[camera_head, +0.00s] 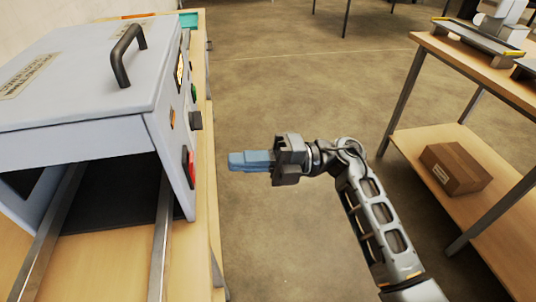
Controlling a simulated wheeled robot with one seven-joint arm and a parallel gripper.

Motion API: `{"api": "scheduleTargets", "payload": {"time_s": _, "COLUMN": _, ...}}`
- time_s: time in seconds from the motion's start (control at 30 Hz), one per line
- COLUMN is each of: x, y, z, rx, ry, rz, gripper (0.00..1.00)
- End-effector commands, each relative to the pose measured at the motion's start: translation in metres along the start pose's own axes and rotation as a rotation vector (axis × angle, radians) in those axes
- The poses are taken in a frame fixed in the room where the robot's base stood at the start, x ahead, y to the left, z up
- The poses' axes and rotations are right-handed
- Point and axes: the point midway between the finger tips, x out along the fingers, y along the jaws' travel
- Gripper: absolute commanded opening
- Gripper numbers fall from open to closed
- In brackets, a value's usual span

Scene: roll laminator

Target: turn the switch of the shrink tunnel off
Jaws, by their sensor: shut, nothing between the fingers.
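The shrink tunnel (75,75) is a light grey box with a black handle on its lid, standing on a wooden table at the left. Its right side panel carries a red control (188,167), a black knob (195,120), a green control (194,92) and a small orange part (172,119), all seen at a steep angle. I cannot tell which is the switch or how it is set. My gripper (232,161) has blue fingers, is shut and empty, and points left toward the red control, with a gap between them.
The wooden table edge (208,200) runs beside the tunnel. A two-level wooden bench (475,150) stands at the right, with a cardboard box (455,169) on its lower shelf and equipment on top. A teal item (188,20) lies at the back. Open floor lies between.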

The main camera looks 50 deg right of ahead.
Motion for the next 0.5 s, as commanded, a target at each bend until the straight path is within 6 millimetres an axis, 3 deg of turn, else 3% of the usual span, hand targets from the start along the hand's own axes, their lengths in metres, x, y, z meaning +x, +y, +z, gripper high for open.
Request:
{"api": "scheduleTargets", "payload": {"time_s": 0.2, "x": 0.038, "y": 0.002, "z": 0.0, "rx": 0.0, "ry": 0.002, "rz": 0.001, "gripper": 0.0}}
{"api": "scheduleTargets", "payload": {"time_s": 0.5, "x": 0.057, "y": 0.0, "z": 0.0, "rx": 0.0, "ry": 0.0, "rz": 0.001, "gripper": 0.0}}
